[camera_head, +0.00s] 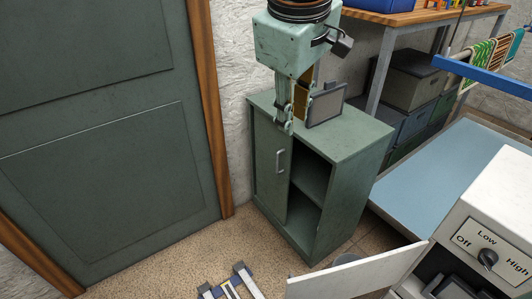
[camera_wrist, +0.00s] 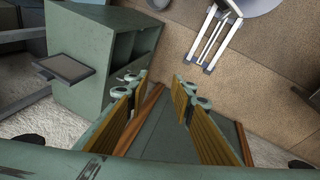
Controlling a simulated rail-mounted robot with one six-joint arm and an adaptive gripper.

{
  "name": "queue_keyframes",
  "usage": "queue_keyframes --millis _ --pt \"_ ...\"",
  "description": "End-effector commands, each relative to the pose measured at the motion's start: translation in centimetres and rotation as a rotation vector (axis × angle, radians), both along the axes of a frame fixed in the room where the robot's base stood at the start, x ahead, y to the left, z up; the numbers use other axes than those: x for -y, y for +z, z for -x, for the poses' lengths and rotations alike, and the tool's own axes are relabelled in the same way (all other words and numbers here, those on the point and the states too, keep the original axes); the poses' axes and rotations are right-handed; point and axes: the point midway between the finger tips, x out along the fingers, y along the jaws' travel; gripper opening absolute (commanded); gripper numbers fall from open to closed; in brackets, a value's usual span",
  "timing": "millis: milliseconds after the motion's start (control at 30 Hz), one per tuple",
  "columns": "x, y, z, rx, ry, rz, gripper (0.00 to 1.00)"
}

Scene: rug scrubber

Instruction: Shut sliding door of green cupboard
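The green cupboard (camera_head: 349,148) stands against the wall beside the big green door. Its sliding door (camera_head: 270,167), with a pale vertical handle (camera_head: 280,160), covers the left part of the front. The right part is open and shows a shelf inside. My gripper (camera_head: 284,128) points down in front of the cupboard's upper left, above the handle in the picture; I cannot tell whether it touches the cupboard. In the wrist view my gripper (camera_wrist: 160,78) has its fingers wide apart with nothing between them. The cupboard also shows there at upper left (camera_wrist: 85,45); its handle does not show clearly.
A dark framed panel (camera_head: 326,106) stands on the cupboard top. A white appliance with a dial (camera_head: 487,258) and its open white door (camera_head: 350,278) are at lower right. A grey-and-white framed object (camera_head: 232,284) lies on the floor in front. A light blue platform (camera_head: 455,175) is to the right.

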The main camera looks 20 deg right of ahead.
Motion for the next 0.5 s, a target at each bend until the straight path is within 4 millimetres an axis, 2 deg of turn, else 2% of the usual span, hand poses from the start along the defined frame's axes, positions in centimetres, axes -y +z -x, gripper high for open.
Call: queue_keyframes --millis 500 --pt "3.1 -2.8 -9.6 -0.08 0.217 0.126 0.23"
